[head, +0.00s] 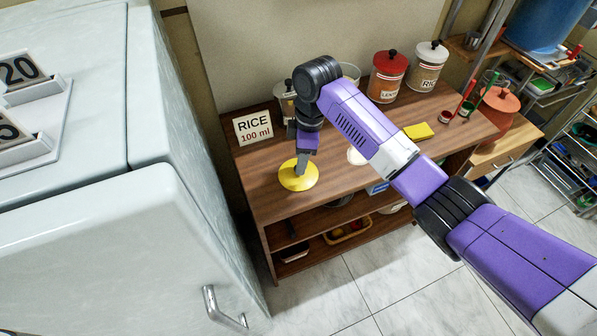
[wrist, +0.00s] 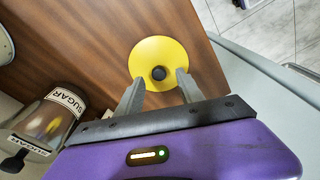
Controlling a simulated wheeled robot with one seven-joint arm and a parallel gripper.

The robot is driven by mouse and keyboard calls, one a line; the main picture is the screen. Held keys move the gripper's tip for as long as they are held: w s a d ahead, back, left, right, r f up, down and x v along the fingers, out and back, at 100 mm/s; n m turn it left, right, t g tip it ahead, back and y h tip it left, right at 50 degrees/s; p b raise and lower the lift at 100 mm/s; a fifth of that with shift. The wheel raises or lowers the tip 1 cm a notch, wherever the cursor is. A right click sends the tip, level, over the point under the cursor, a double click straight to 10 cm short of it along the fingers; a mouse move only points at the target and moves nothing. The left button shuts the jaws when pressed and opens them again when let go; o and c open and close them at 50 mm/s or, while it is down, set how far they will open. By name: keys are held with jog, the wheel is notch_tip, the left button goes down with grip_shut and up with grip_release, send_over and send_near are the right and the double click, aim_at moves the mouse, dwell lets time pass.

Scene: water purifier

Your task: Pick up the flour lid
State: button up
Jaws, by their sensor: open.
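A round yellow lid (head: 292,181) with a dark knob lies on the wooden tabletop, near its front left edge. It also shows in the wrist view (wrist: 160,50), knob facing me. No label shows on it, so I cannot read that it is the flour lid. My gripper (head: 302,168) is directly above the lid, pointing down. In the wrist view my gripper (wrist: 160,77) is open, with one finger on each side of the knob. The fingers appear empty, and I cannot tell whether they touch the lid.
The wooden table (head: 245,180) carries a RICE 100 ml sign (head: 253,128), a red-lidded canister (head: 388,75), a white-lidded RICE canister (head: 428,67) and a yellow block (head: 418,131). A SUGAR jar (wrist: 50,122) is near my gripper. A pale refrigerator-like cabinet (head: 150,220) stands close left.

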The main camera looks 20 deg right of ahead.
jog(key=shift+w+a+f, duration=0.1)
jog(key=shift+a+f, duration=0.05)
jog(key=shift+f, duration=0.8)
jog(key=shift+w+a+f, duration=0.1)
jog(key=shift+f, duration=0.85)
grip_shut()
jog(key=shift+r, duration=0.1)
